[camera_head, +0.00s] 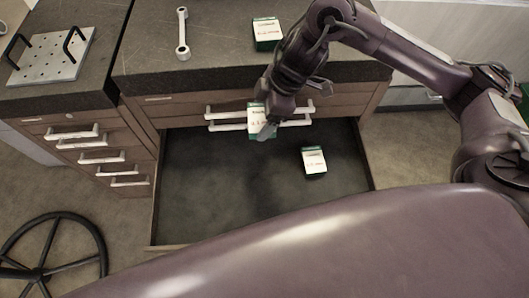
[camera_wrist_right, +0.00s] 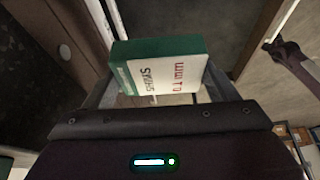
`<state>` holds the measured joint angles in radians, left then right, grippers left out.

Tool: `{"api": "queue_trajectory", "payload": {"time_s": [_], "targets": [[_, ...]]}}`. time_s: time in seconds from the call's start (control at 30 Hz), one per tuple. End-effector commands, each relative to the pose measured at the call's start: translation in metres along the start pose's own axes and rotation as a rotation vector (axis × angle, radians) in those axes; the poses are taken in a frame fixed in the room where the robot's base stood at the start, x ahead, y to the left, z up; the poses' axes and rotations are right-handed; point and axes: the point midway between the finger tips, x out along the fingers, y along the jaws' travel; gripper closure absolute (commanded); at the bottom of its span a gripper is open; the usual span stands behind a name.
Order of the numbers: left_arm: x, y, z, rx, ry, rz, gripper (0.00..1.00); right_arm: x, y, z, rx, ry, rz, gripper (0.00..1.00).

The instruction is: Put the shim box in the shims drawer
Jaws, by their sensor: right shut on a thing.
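A green and white shim box (camera_head: 255,120) is between the fingers of my right gripper (camera_head: 265,128), held above the back part of an open drawer (camera_head: 225,185). In the right wrist view the same box (camera_wrist_right: 165,66) shows the word "SHIMS" and sits between the two fingers (camera_wrist_right: 155,92). A second, similar box (camera_head: 314,161) lies in the drawer, toward its right side. A third similar box (camera_head: 267,32) stands on the bench top (camera_head: 215,60). My left gripper is not in view.
A wrench (camera_head: 183,33) lies on the bench top. A perforated plate with two black handles (camera_head: 52,55) is on the left bench. Shut drawers (camera_head: 100,155) are below it, and a black handwheel (camera_head: 45,270) is at lower left. The drawer's left and middle floor is clear.

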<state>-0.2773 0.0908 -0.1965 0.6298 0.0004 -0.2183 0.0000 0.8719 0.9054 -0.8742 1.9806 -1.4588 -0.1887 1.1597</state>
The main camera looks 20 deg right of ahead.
Motion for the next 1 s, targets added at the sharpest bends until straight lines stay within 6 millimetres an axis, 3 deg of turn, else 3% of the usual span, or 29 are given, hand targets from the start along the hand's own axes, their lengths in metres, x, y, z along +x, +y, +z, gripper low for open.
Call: {"api": "queue_trajectory", "payload": {"time_s": [0.1,0.3,0.5,0.7,1.0], "targets": [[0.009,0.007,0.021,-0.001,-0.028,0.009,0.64,0.026,-0.003,0.01,-0.004,-0.001,-0.011,0.49],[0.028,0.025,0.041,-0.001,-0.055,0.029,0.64,0.078,-0.003,0.031,0.0,0.002,-0.011,0.49],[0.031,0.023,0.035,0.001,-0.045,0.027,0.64,0.119,-0.002,0.05,-0.001,-0.003,-0.006,0.49],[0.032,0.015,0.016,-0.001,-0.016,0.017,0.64,0.141,-0.001,0.058,-0.004,0.001,-0.003,0.49],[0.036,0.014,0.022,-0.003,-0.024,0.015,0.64,0.177,-0.001,0.074,-0.002,-0.001,-0.003,0.49]]}}
